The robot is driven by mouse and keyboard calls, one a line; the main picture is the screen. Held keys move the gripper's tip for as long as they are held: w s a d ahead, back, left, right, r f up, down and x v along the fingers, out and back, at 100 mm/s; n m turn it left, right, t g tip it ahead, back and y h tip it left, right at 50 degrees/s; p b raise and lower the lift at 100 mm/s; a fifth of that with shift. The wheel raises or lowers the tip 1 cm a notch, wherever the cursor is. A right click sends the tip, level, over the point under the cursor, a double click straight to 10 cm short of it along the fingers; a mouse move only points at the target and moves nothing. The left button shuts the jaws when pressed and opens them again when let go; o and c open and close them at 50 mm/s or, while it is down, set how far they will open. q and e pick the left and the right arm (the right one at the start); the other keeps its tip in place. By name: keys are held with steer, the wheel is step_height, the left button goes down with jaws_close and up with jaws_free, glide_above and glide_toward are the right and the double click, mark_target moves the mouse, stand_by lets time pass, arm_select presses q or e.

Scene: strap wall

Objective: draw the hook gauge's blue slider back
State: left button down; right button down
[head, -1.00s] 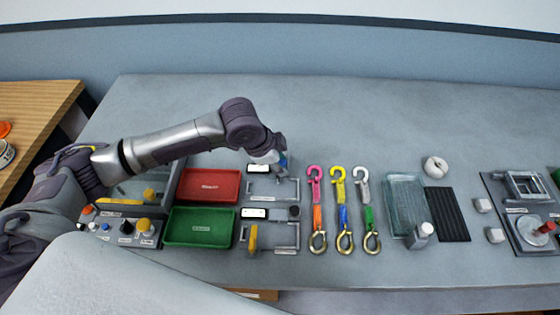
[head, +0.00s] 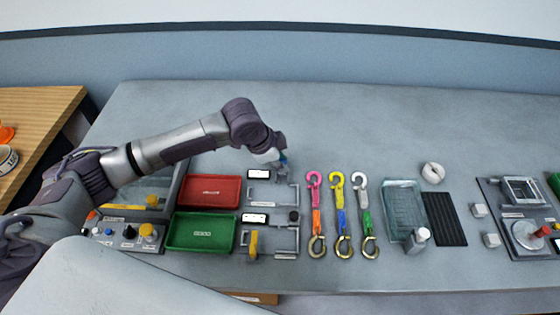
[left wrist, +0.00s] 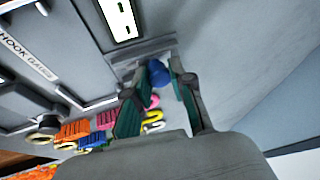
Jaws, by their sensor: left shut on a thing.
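The hook gauge (head: 262,203) is a grey frame on the bench with a white display (head: 259,174) at its back left. Its blue slider (left wrist: 158,73) shows in the left wrist view as a rounded blue knob between my fingers. My left gripper (head: 284,164) is at the gauge's back right corner, pointing down. The left wrist view shows its two green-padded fingers (left wrist: 157,88) on either side of the slider, shut on it. In the head view the gripper hides most of the slider. My right gripper is in neither view.
A second gauge with a yellow slider (head: 254,243) and black knob (head: 294,216) sits in front. Red (head: 208,190) and green (head: 203,232) trays lie left. Several coloured hooks (head: 338,205) lie right, then a clear tray (head: 403,207). The bench behind is clear.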

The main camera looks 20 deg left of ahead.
arm_select(q)
steer(key=c, duration=1)
jaws_free()
steer(key=shift+w+a+f, duration=0.1)
steer(key=shift+w, duration=0.1)
steer(key=v, duration=1.2)
